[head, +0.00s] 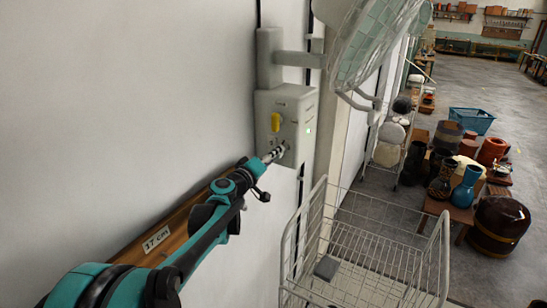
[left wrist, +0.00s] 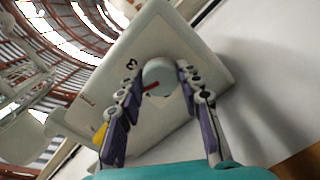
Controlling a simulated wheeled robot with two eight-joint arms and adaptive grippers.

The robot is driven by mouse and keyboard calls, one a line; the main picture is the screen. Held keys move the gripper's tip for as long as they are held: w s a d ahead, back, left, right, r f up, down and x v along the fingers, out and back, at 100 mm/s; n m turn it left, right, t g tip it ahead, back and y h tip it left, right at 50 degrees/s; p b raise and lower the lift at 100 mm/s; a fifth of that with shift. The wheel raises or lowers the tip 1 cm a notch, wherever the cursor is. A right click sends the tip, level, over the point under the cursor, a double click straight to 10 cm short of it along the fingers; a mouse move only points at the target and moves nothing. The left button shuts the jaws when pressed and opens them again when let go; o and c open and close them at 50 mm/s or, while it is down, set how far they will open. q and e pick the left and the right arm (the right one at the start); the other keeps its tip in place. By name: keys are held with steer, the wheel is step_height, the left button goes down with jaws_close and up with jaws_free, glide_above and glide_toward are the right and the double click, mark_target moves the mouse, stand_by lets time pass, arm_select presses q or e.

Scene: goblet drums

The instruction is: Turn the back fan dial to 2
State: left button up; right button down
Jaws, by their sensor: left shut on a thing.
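A grey fan control box (head: 286,108) is fixed to the wall under the fan (head: 372,40). A round grey dial with a red pointer mark (left wrist: 158,74) sits on its face in the left wrist view. The red mark points to the lower left there, and a printed 3 (left wrist: 132,64) shows at the dial's upper left. Other dial numbers are hidden or too small to read. My left gripper (head: 277,154) is at the lower part of the box, its fingers (left wrist: 166,84) shut on the dial from both sides. My right gripper is out of view.
A wire basket cart (head: 372,262) stands below. Drums and vases (head: 465,185) stand farther right.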

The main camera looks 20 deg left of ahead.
arm_select(q)
steer(key=shift+d+f, duration=0.1)
stand_by(0.3)
steer(key=o, duration=1.2)
steer(key=shift+c, duration=0.2)
steer(key=shift+s, duration=0.1)
steer(key=v, duration=1.2)
